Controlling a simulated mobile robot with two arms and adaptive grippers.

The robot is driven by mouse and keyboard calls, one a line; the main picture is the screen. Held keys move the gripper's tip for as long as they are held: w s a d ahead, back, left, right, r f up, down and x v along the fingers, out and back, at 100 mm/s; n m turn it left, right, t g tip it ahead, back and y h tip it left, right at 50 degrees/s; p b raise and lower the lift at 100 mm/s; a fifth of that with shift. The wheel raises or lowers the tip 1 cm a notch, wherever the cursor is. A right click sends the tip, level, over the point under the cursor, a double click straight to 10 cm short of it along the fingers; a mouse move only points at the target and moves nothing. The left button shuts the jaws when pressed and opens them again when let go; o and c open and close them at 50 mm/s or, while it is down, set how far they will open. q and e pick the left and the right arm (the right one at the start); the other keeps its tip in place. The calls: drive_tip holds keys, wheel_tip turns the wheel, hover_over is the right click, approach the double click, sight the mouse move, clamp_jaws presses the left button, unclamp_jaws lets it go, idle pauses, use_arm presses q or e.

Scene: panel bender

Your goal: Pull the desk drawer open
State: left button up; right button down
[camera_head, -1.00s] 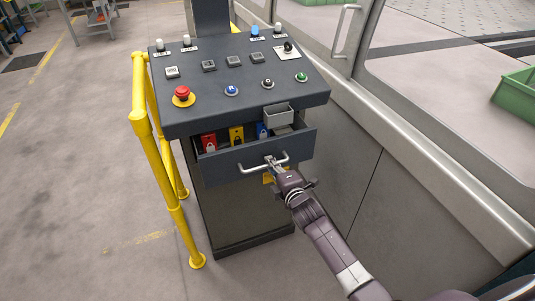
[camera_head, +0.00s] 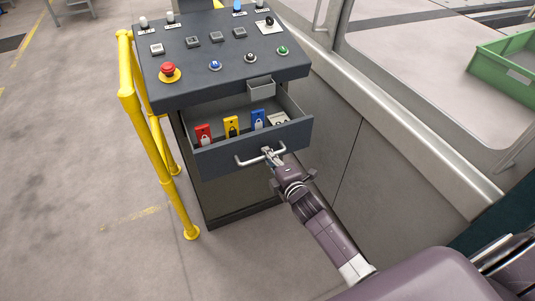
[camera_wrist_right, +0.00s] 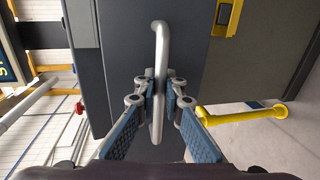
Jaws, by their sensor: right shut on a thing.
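The desk drawer (camera_head: 225,161) under the control panel is pulled out, and its inside is visible. Its silver bar handle (camera_head: 246,161) runs across the dark front. My right gripper (camera_head: 270,156) is shut on the handle near its right half. In the right wrist view the handle (camera_wrist_right: 158,45) passes between the two fingers (camera_wrist_right: 158,105) of this gripper. Red (camera_head: 204,134), yellow (camera_head: 231,126) and blue (camera_head: 258,119) padlock-like items and a pale item (camera_head: 278,120) lie in the drawer. My left gripper is not in view.
The control desk (camera_head: 205,75) carries buttons and a red emergency stop (camera_head: 169,71). A small grey box (camera_head: 261,87) hangs at its front edge. A yellow rail (camera_head: 150,140) stands at the left. A machine wall (camera_head: 390,130) with a green bin (camera_head: 505,60) is at the right.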

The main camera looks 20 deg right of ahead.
drive_tip(key=c, duration=2)
unclamp_jaws()
drive_tip(key=shift+s, duration=0.1)
drive_tip(key=v, duration=1.2)
drive_tip(key=shift+f, duration=0.1)
drive_tip(key=s+f+m+g, duration=0.25)
drive_tip(key=s+f, duration=0.25)
drive_tip(key=f, duration=0.6)
drive_tip(key=s+f+m+g, duration=0.25)
drive_tip(key=s+f, duration=0.25)
drive_tip(key=f, duration=0.5)
drive_tip(key=s+f+m+g, duration=0.25)
drive_tip(key=s+f, duration=0.25)
drive_tip(key=f, duration=0.6)
drive_tip(key=s+f+m+g, duration=0.2)
drive_tip(key=s+f, duration=0.3)
drive_tip(key=s, duration=0.4)
drive_tip(key=s+a+f+m+g, duration=0.1)
drive_tip(key=s+f, duration=0.4)
drive_tip(key=s, duration=0.5)
drive_tip(key=s+f+m+g, duration=0.4)
drive_tip(key=s+f+m, duration=0.1)
drive_tip(key=s, duration=0.5)
drive_tip(key=shift+a+f+m+h, duration=0.15)
drive_tip(key=shift+a+m+h, duration=0.1)
drive_tip(key=shift+a+h, duration=0.05)
